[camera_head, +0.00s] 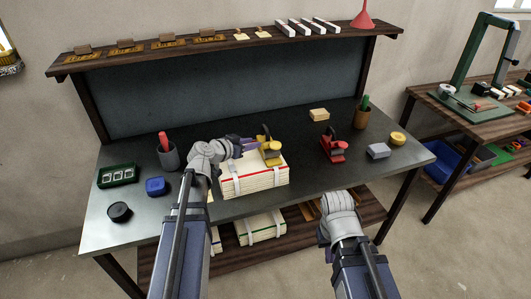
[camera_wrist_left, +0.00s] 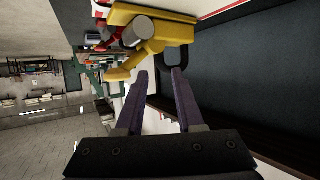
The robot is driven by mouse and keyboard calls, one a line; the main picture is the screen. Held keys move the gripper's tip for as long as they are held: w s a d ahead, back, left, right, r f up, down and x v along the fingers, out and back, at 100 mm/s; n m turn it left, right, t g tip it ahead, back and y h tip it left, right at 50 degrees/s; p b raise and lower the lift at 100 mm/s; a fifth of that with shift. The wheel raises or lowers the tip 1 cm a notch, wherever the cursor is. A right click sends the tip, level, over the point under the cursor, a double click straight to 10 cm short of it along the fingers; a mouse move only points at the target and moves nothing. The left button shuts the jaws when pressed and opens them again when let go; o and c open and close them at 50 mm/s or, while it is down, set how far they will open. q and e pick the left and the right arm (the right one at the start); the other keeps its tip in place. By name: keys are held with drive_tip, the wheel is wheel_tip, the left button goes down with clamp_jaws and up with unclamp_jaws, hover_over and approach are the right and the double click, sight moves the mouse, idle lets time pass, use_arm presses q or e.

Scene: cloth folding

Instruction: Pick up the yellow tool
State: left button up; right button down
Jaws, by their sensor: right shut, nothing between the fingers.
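The yellow tool (camera_head: 271,152) stands on the stack of bound paper (camera_head: 255,180) on the dark table. It has a dark part at its top. In the left wrist view the yellow tool (camera_wrist_left: 135,32) lies just beyond the fingertips, with a dark part near the right finger. My left gripper (camera_head: 248,146) is beside the tool on its left. Its purple fingers (camera_wrist_left: 158,74) are apart, with nothing held between them. My right gripper (camera_head: 338,200) is low at the table's front edge, shut and empty; its fingertips are hard to make out.
A red tool (camera_head: 333,149) stands right of the stack. A grey cup (camera_head: 168,156), blue box (camera_head: 155,186), green tray (camera_head: 117,175) and black round piece (camera_head: 120,212) are at left. A wooden block (camera_head: 319,114), brown cup (camera_head: 361,117), grey block (camera_head: 378,151) and yellow ring (camera_head: 398,138) are at right.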

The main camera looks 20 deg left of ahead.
sight(267, 138)
use_arm(q)
drive_tip(key=shift+b+x, duration=0.5)
drive_tip(key=shift+x, duration=0.7)
drive_tip(key=shift+b+x, duration=0.95)
drive_tip(key=shift+x, duration=1.8)
drive_tip(key=shift+r, duration=0.2)
clamp_jaws()
